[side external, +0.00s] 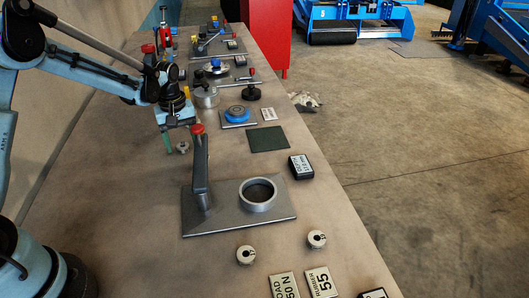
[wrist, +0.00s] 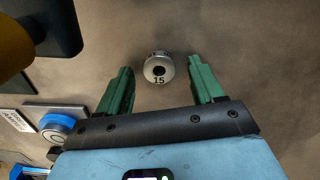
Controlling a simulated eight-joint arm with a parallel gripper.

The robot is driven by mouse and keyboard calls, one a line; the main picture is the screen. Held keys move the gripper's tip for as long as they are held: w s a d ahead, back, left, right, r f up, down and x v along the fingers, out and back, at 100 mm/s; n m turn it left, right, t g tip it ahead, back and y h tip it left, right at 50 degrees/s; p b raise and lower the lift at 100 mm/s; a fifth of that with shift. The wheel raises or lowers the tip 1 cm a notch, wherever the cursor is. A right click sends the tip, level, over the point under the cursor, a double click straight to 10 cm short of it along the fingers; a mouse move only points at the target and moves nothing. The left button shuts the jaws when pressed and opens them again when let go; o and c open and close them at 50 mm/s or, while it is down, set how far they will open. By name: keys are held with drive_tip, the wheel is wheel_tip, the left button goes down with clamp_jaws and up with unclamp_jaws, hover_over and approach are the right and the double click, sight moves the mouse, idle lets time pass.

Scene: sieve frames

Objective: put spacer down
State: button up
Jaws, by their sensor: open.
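A small round metal spacer (wrist: 158,68) marked 15, with a dark central hole, sits on the brown bench top in the wrist view. It also shows in the side view (side external: 183,147), beside my gripper (side external: 170,141). My gripper's green fingers (wrist: 161,76) are spread apart, one on each side of the spacer, with a clear gap to both. Nothing is held. Two similar spacers lie at the front of the bench, one on the left (side external: 245,255) and one on the right (side external: 317,239).
A grey plate (side external: 225,226) with an upright red-knobbed lever (side external: 200,165) and a metal ring (side external: 258,194) stands near my gripper. Behind are a dark green mat (side external: 267,138), a blue round device (side external: 237,114) and several lidded fixtures. Label blocks (side external: 301,167) line the right edge.

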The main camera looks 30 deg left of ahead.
drive_tip(key=shift+f, duration=0.1)
drive_tip(key=shift+c, duration=0.2)
clamp_jaws()
wheel_tip(320, 180, up, 10)
drive_tip(key=s+d+r+m, duration=0.8)
drive_tip(key=s+d+m, duration=0.2)
drive_tip(key=d+m, duration=0.1)
drive_tip(key=n, duration=1.1)
hover_over(183, 145)
wheel_tip(183, 145, down, 8)
wheel_tip(183, 145, down, 10)
drive_tip(key=shift+r, duration=0.1)
